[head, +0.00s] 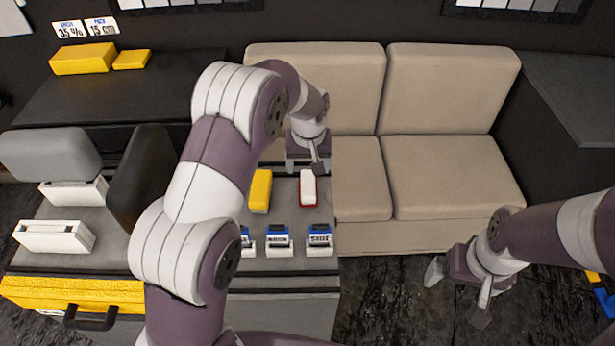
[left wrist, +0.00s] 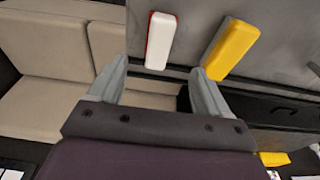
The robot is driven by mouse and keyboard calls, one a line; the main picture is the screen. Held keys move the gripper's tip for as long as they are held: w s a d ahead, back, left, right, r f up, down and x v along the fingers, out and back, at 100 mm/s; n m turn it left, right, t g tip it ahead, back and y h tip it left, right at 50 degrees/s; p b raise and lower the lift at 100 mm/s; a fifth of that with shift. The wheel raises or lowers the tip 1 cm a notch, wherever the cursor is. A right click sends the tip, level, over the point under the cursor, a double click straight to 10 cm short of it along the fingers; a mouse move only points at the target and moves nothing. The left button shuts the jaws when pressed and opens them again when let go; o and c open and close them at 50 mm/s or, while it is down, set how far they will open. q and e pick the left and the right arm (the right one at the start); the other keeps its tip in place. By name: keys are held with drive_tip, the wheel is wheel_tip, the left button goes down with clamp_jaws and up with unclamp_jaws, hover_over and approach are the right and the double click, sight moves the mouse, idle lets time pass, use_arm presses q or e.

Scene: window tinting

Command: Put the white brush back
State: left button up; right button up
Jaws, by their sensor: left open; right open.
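The white brush (head: 308,189), white with a red edge, lies on the grey cart top (head: 283,214), near its right side. It also shows in the left wrist view (left wrist: 161,41), at the top, beyond my fingertips. My left gripper (head: 312,163) is above and just behind the brush, partly hidden by its own wrist. In the left wrist view its two fingers (left wrist: 160,80) are spread with nothing between them. My right gripper (head: 459,294) is open and empty, over the dark floor in front of the sofa.
A yellow block (head: 260,190) lies left of the brush. Several blue-and-white labelled pieces (head: 278,241) stand nearer the front. White boxes (head: 55,236) and a yellow case (head: 75,293) are at left. A beige sofa (head: 457,175) borders the cart's right side.

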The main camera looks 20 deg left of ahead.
use_arm(q)
drive_tip(key=s+a+r+m, duration=0.1)
drive_tip(key=s+r, duration=0.1)
drive_tip(key=s, duration=1)
drive_tip(key=s+a+r+m, duration=0.2)
drive_tip(key=s, duration=0.9)
drive_tip(key=shift+s+r, duration=0.35)
drive_tip(key=shift+s, duration=0.05)
